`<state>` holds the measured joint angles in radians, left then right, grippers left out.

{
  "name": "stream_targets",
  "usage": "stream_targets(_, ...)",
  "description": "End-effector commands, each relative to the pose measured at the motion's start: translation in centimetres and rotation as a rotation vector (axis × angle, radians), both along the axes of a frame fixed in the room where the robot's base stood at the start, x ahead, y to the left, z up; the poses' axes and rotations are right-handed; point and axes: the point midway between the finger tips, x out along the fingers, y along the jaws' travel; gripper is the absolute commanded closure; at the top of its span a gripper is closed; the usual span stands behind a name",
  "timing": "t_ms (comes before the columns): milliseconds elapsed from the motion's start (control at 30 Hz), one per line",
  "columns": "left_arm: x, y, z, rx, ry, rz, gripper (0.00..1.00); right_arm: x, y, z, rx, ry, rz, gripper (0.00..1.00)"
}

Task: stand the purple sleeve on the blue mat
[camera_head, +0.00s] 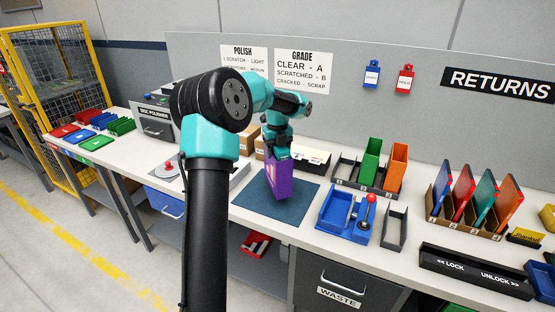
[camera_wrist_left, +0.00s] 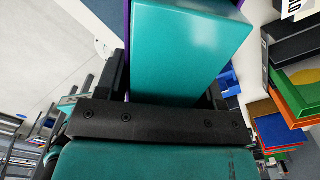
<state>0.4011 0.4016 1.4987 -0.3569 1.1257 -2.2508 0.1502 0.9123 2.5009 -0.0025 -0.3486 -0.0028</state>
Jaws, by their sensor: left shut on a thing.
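The purple sleeve (camera_head: 279,182) is upright, slightly tilted, over the middle of the blue mat (camera_head: 300,206). Its lower edge is at or just above the mat; I cannot tell if it touches. A pale mark shows on its left face. My left gripper (camera_head: 277,150) is above the sleeve and shut on its top part. In the left wrist view a large teal block fills the middle, and only a thin purple edge (camera_wrist_left: 127,22) of the sleeve shows beside it. The fingertips are mostly hidden. My right gripper is in neither view.
Right of the mat stand a blue tray (camera_head: 337,212) with a red-knobbed lever and a grey holder (camera_head: 395,228). Behind are green (camera_head: 371,160) and orange (camera_head: 396,166) sleeves in a rack. A white disc machine (camera_head: 170,172) stands left. The mat's front part is clear.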

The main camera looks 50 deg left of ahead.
Motion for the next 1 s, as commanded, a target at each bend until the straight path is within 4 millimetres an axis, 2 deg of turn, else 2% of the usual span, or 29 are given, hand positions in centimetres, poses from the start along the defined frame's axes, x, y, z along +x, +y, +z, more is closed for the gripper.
stream_targets(167,0.0,0.0,-0.3,0.0,0.0,0.0,0.72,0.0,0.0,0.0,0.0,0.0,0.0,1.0)
stream_targets(467,0.0,0.0,-3.3,0.001,0.001,0.0,0.72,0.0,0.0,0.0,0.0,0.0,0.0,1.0)
stream_targets(867,0.0,0.0,-3.7,0.001,0.0,0.0,0.72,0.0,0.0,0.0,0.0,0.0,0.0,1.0)
stream_targets(900,0.0,0.0,-3.8,0.001,0.0,0.0,0.37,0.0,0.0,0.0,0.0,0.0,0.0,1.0)
stream_targets(1000,0.0,0.0,-3.8,0.001,0.0,0.0,0.28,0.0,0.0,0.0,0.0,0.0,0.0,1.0)
